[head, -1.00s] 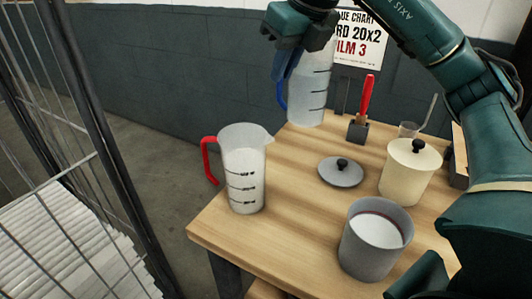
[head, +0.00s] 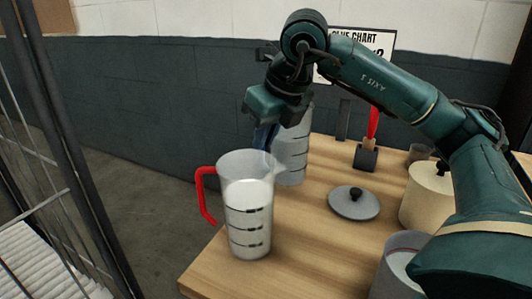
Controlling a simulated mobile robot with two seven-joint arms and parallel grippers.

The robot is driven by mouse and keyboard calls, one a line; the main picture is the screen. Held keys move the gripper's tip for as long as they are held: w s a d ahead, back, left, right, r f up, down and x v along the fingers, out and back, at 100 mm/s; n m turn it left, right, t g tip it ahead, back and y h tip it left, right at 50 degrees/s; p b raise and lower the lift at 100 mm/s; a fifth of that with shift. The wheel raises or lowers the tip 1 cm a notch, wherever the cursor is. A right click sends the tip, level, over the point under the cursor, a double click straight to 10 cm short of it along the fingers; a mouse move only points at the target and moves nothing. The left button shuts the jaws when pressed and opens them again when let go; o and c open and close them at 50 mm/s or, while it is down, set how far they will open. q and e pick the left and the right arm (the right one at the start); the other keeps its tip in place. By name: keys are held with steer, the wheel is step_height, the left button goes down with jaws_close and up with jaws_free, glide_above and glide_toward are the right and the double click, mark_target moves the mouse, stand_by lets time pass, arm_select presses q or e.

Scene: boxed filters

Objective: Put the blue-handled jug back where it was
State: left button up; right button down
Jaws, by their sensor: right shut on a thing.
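The blue-handled jug (head: 292,158) is a clear, greyish measuring jug with dark marks, upright behind the red-handled jug. My right gripper (head: 266,136) is shut on its blue handle, at the jug's left side. I cannot tell whether its base touches the table or is just above it; the red-handled jug hides part of its lower left. The red-handled jug (head: 248,215) stands near the table's left edge with white contents. My left gripper is not in view.
The wooden table (head: 310,245) also holds a grey lid (head: 353,203), a red-handled brush (head: 366,155), a cream lidded pot (head: 425,198) and a grey pot (head: 392,270). A wire cage (head: 65,190) stands at the left. Bare table lies between the jugs and the lid.

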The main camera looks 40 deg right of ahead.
steer(key=shift+f, duration=1.5)
steer(key=shift+f+b, duration=0.15)
steer(key=shift+b, duration=0.2)
steer(key=c, duration=1.5)
jaws_free()
steer(key=p+v, duration=0.2)
steer(key=v, duration=1)
